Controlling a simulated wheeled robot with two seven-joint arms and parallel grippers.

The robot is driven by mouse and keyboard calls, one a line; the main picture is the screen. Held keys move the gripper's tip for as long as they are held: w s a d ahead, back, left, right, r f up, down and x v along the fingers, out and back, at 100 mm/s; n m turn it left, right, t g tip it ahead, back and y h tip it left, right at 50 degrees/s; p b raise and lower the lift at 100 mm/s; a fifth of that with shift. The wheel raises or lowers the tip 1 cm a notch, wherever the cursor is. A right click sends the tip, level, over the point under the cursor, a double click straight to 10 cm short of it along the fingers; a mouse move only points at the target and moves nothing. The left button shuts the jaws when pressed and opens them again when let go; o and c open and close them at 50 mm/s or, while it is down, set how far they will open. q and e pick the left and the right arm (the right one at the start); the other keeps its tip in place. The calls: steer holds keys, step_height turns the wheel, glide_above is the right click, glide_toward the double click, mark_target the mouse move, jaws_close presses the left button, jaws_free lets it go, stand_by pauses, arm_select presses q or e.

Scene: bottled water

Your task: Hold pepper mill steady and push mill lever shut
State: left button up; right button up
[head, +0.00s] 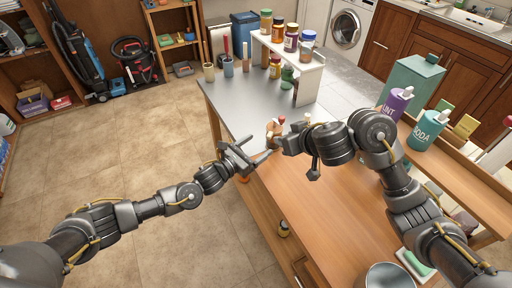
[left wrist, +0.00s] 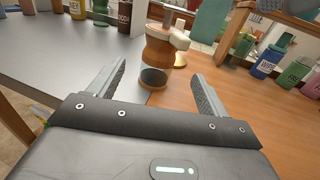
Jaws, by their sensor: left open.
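The pepper mill (head: 273,129) stands on the table near its left edge, between my two grippers. In the left wrist view the mill (left wrist: 157,52) is upright, with a wooden body and a dark band low down. A pale lever-like piece (left wrist: 179,39) sticks out to the right at its top; I cannot tell how far it is shut. My left gripper (head: 257,150) is open and empty; its fingers point at the mill, which shows between and just beyond the fingertips (left wrist: 158,72). My right gripper (head: 278,145) is close beside the mill; its fingers are hard to make out.
A white shelf (head: 290,56) with several jars stands at the back of the table. Purple (head: 395,104) and teal (head: 427,131) bottles stand at the right, by a green box (head: 413,80). The wooden table top (head: 320,215) is mostly clear in front.

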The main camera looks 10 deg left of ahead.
mark_target(277, 132)
arm_select(q)
steer(key=x, duration=1)
steer(key=shift+w+d, duration=0.25)
steer(key=c, duration=1.2)
steer(key=shift+o, duration=0.2)
steer(key=o, duration=0.6)
steer(key=shift+c, duration=0.2)
steer(key=c, duration=0.4)
